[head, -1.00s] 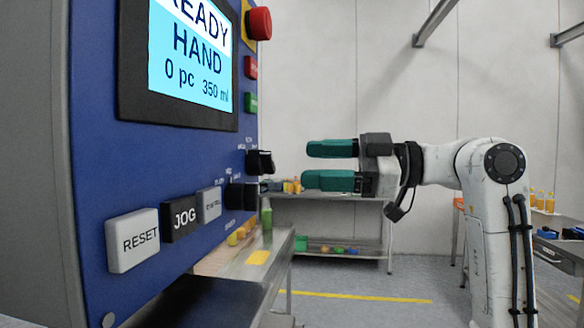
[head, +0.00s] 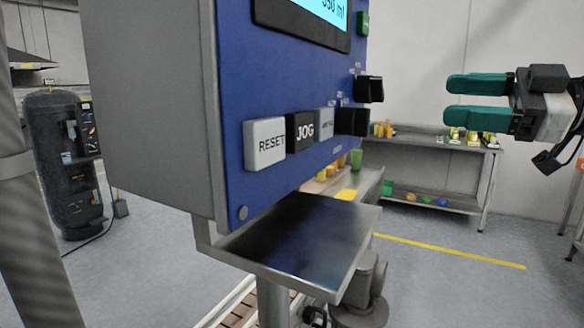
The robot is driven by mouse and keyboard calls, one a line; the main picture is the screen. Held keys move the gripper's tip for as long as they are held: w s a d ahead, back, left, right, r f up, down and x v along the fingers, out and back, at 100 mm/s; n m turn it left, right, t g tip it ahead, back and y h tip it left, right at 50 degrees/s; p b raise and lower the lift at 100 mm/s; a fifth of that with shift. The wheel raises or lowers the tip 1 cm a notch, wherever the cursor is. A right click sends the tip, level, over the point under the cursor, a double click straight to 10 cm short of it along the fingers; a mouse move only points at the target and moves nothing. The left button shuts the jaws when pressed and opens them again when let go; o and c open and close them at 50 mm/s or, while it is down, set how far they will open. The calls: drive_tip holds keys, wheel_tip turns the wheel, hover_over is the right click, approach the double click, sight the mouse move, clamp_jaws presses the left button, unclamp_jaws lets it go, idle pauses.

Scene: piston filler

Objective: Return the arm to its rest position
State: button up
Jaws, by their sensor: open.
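My gripper (head: 481,100) is at the right of the head view, pointing left. Its two green fingers are apart, with nothing between them. It is in the air to the right of the blue control panel (head: 237,85) and does not touch it in the picture. The panel carries a white RESET button (head: 265,143), a black JOG button (head: 300,131), a grey button and two black knobs (head: 369,89). Only part of my arm shows, at the right edge.
A steel tray (head: 362,236) sticks out below the panel. A shelf table (head: 470,205) with bottles and small coloured items stands behind my gripper. A dark tank (head: 62,165) stands at the left. The floor (head: 460,285) at the lower right is clear, with a yellow line.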

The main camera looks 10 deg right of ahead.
drive_tip(key=w+f+m+t+h+p, duration=0.1)
drive_tip(key=w+f+m+h, duration=0.15)
drive_tip(key=f, duration=0.65)
drive_tip(key=w+f+m+h, duration=0.15)
drive_tip(key=f+m, duration=0.25)
drive_tip(key=f, duration=0.5)
drive_tip(key=s+a+f+m+g+h+p, duration=0.1)
drive_tip(key=s+a+f+m+h, duration=0.15)
drive_tip(key=f, duration=0.75)
drive_tip(key=s+a+f+m+g+h, duration=0.1)
drive_tip(key=s+f+m, duration=0.15)
drive_tip(key=f, duration=0.85)
drive_tip(key=s+a+f+m+g+h+p, duration=0.1)
drive_tip(key=s+f+m+g+h, duration=0.35)
drive_tip(key=s+f, duration=1.05)
drive_tip(key=s+d+f+g+h, duration=0.1)
drive_tip(key=s+f+g, duration=0.1)
drive_tip(key=s, duration=0.6)
drive_tip(key=s+d+f+m+g+h, duration=0.1)
drive_tip(key=s+f, duration=0.3)
drive_tip(key=s, duration=0.4)
drive_tip(key=shift+d+f+g+h+p, duration=0.3)
drive_tip(key=shift+d+g+p, duration=0.1)
drive_tip(key=shift+g, duration=0.25)
drive_tip(key=shift+c, duration=0.5)
